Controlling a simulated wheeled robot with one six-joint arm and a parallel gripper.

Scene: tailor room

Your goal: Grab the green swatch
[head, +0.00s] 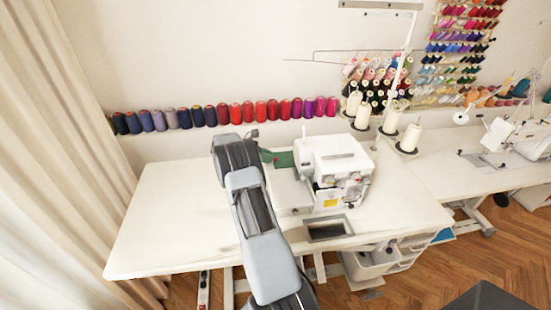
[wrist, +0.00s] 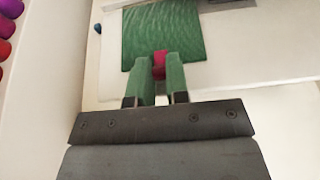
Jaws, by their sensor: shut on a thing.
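The green swatch (wrist: 165,32) is a flat, textured green cloth piece at the top middle of the wrist view. In the head view the green swatch (head: 283,159) shows just left of the white sewing machine. My gripper (wrist: 160,66) has green fingers that reach over the swatch's near edge. The fingers are shut on a small red piece (wrist: 160,58) at that edge. I cannot tell whether this red piece is fixed to the swatch. In the head view my arm hides part of the area around the fingertips.
The white sewing machine (head: 335,163) stands close right of the swatch on the white table (head: 160,220). A row of thread spools (head: 248,111) lines the back. Cream thread cones (head: 391,121) stand behind the machine. The table's left part is clear.

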